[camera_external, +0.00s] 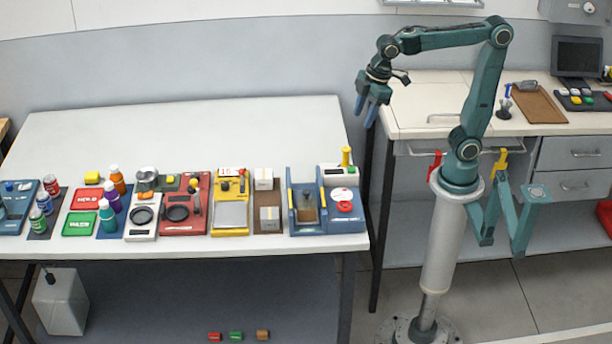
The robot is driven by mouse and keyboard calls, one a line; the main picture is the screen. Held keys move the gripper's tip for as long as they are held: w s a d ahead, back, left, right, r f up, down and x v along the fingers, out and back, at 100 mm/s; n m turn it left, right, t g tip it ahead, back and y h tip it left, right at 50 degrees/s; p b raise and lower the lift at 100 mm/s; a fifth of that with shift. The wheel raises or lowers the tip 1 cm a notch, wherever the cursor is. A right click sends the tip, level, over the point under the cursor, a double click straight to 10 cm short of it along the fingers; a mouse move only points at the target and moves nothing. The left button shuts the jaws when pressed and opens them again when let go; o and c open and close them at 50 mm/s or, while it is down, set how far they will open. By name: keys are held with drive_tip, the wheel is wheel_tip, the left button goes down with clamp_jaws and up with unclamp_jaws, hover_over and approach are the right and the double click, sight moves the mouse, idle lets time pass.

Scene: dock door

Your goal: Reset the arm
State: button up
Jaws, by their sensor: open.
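My gripper (367,110) is open and empty. It hangs with its blue fingers pointing down, in the air near the right end of the white table and the left end of the bench. My teal arm reaches left from its white column, with the elbow high at the upper right. Nothing is between the fingers, and the gripper appears apart from everything around it.
The white table (200,130) has a clear back half. Along its front stand several bottles (109,215), a red station (186,215), a yellow station (231,212) and a blue station (345,212). The bench (440,90) at right holds a brown tray (538,104) and a dark monitor (577,55).

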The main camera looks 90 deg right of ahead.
drive_tip(key=s+d+f+m+t, duration=0.1)
drive_tip(key=s+f+m, duration=0.1)
drive_tip(key=s, duration=0.5)
drive_tip(key=s+d+f+m+t, duration=0.1)
drive_tip(key=s+f+m, duration=0.1)
drive_tip(key=s, duration=0.4)
drive_tip(key=shift+s+d+f+t, duration=0.3)
drive_tip(key=shift+s+d+f, duration=0.1)
drive_tip(key=shift+f, duration=0.05)
